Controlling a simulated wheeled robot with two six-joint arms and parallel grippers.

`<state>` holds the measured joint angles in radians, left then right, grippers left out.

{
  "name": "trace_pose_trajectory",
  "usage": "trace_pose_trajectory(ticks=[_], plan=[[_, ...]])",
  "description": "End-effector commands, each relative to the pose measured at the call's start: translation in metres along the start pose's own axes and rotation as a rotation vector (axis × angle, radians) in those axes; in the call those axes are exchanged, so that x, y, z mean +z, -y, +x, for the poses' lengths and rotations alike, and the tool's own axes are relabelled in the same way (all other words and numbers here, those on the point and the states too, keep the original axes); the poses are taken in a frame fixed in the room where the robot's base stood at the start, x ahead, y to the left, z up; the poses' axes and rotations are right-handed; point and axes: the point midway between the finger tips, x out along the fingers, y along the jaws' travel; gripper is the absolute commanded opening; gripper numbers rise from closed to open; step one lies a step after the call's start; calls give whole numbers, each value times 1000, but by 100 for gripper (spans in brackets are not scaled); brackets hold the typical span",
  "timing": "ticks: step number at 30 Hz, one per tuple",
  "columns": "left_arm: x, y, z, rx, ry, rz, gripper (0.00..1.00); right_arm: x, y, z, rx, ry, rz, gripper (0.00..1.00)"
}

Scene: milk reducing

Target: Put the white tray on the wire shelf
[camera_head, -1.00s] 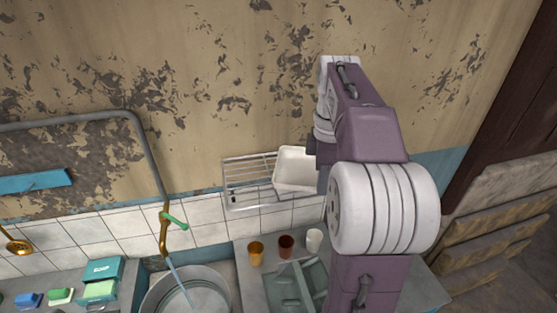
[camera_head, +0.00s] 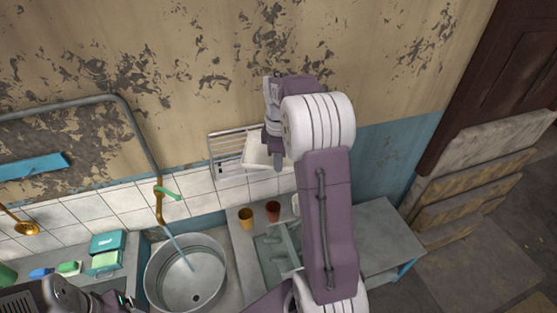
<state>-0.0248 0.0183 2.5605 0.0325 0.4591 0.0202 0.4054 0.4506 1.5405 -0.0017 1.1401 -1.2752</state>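The white tray (camera_head: 256,153) is at the right part of the wire shelf (camera_head: 226,150) on the tiled wall. It looks tilted, and I cannot tell whether it rests on the wires. My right gripper (camera_head: 278,159) is at the tray's right side, in front of the shelf. Its fingertips are small and partly merged with the tray, so its grip is unclear. My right arm hides the shelf's right end. Part of my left arm shows at the bottom left edge, and its fingers cannot be made out.
Below the shelf are an orange cup (camera_head: 246,219), a brown cup (camera_head: 273,211) and a grey sink unit. A round metal basin (camera_head: 151,280) stands under a brass tap (camera_head: 159,203). A teal box (camera_head: 107,243) is to the left. Wooden boards lean at the right.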

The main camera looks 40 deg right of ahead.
Motion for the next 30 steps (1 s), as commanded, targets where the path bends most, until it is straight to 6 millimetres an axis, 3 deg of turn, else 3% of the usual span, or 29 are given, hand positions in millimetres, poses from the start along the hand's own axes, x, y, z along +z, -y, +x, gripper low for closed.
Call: trace_pose_trajectory(ticks=[6, 9, 20, 25, 30], plan=[[0, 0, -1, 0, 0, 0, 85, 0, 0, 3, 3, -1, 0, 0], [0, 0, -1, 0, 0, 0, 85, 0, 0, 3, 2, -1, 0, 24], [0, 0, 0, 0, 0, 0, 85, 0, -1, 0, 3, -1, 0, 24], [0, 0, 5, 0, 0, 0, 85, 0, -2, -24, 8, -3, 0, 24], [0, 0, 7, 0, 0, 0, 85, 0, -2, -70, 7, -2, 0, 24]])
